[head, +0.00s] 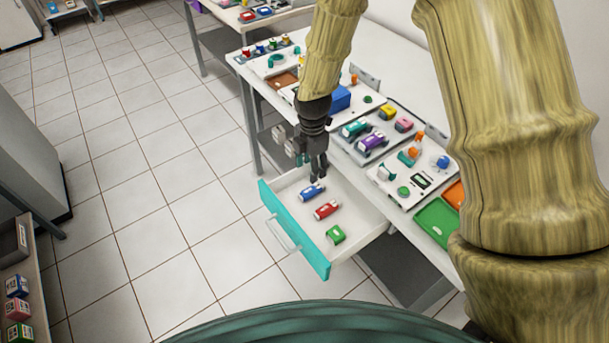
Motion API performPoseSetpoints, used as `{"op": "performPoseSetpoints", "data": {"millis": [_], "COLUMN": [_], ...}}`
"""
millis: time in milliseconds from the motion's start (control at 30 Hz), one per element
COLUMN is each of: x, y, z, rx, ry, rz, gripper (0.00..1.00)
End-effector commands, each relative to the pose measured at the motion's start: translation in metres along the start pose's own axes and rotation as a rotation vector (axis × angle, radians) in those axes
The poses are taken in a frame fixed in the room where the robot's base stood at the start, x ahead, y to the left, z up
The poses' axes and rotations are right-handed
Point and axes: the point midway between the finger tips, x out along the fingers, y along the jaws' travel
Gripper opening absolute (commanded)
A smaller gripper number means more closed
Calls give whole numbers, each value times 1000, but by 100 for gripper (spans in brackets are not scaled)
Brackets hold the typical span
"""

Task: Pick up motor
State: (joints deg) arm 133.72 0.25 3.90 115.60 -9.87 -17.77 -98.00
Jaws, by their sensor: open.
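No label readable here tells me which thing is the motor. My gripper (319,170) points down over the open drawer (358,222), with its fingers apart and nothing seen between them. A blue cylindrical piece (312,192) lies in the drawer just below and left of the fingertips; I cannot tell if they touch it. A red cylindrical piece (327,210) and a green piece (336,234) lie farther toward the front right of the drawer. On the tabletop tray, a teal cylinder (354,129) and a purple cylinder (371,142) lie behind the gripper.
The drawer has a teal front (293,230) with a handle. The white table (395,82) holds trays, a blue box (340,98) and a green tray (437,222). A shelf with small boxes (18,285) stands at lower left.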

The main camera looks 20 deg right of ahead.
Motion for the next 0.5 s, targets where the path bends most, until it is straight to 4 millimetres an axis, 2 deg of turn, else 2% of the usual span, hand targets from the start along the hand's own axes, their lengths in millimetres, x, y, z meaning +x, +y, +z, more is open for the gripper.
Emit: {"op": "performPoseSetpoints", "data": {"millis": [133,267,500], "x": [5,19,51], "y": [-8,-10,3], "z": [-6,-7,-1], "rx": [-5,-5,-3], "ry": [-3,-5,1], "rz": [6,9,-4], "gripper": [52,52,52]}}
